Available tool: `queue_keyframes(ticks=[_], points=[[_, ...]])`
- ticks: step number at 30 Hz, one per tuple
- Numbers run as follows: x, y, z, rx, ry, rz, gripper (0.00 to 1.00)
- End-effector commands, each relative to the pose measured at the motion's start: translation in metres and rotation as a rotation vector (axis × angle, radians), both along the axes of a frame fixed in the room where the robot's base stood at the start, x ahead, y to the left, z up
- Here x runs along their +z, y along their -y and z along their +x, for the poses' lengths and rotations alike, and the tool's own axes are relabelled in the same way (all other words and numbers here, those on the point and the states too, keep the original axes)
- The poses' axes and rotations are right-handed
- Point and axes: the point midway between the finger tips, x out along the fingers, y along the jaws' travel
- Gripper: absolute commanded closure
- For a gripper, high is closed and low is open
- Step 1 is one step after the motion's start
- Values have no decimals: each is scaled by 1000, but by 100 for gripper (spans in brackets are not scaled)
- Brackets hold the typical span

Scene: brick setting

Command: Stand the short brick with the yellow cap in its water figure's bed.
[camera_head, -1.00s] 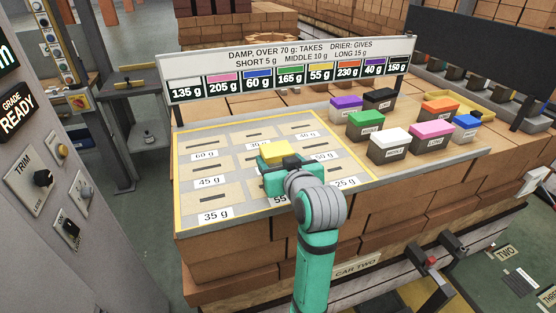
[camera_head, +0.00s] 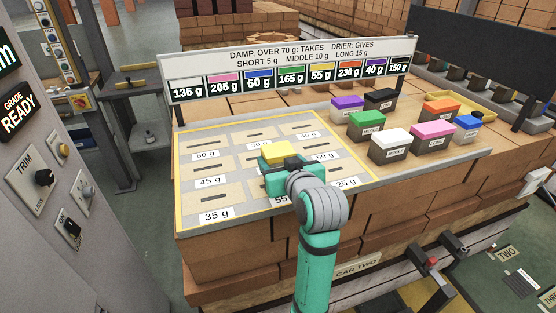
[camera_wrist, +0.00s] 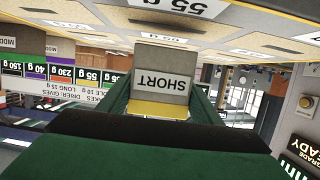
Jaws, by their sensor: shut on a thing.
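My gripper (camera_head: 287,176) is shut on the short brick, which has a yellow cap (camera_head: 275,153). In the wrist view, upside down, its grey body (camera_wrist: 162,58) and SHORT label show between the fingers. The brick looks upright, over the middle of the tray (camera_head: 232,216); I cannot tell whether it touches the tray. The arm and brick hide the middle bed and part of the 55 g bed. Labels 60, 30, 40, 45, 50, 35 and 25 g show around them. The sign (camera_head: 290,68) has a yellow plate (camera_head: 321,72) reading 55 g; it says drier gives, short 5 g.
Several capped bricks stand right of the tray: purple (camera_head: 346,107), black (camera_head: 380,98), green (camera_head: 365,125), white (camera_head: 389,143), orange (camera_head: 440,108), pink (camera_head: 432,133) and blue (camera_head: 467,127). The sign stands along the tray's back edge. A yellow tray (camera_head: 478,104) lies at the far right.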

Motion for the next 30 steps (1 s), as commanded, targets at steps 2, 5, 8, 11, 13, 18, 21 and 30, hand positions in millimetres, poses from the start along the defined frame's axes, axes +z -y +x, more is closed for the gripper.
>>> queue_keyframes(ticks=[2, 5, 8, 11, 13, 18, 21, 30], points=[[1, 1, 0, -2, 3, 0, 86], [1, 1, 0, -2, 3, 0, 86], [1, 1, 0, -2, 3, 0, 86], [-1, 1, 0, -1, 2, 0, 86], [-2, 1, 0, -1, 2, 0, 86], [-6, 0, 0, 0, 2, 1, 86], [-8, 0, 0, 0, 2, 1, 86], [-14, 0, 0, 0, 3, 0, 86]])
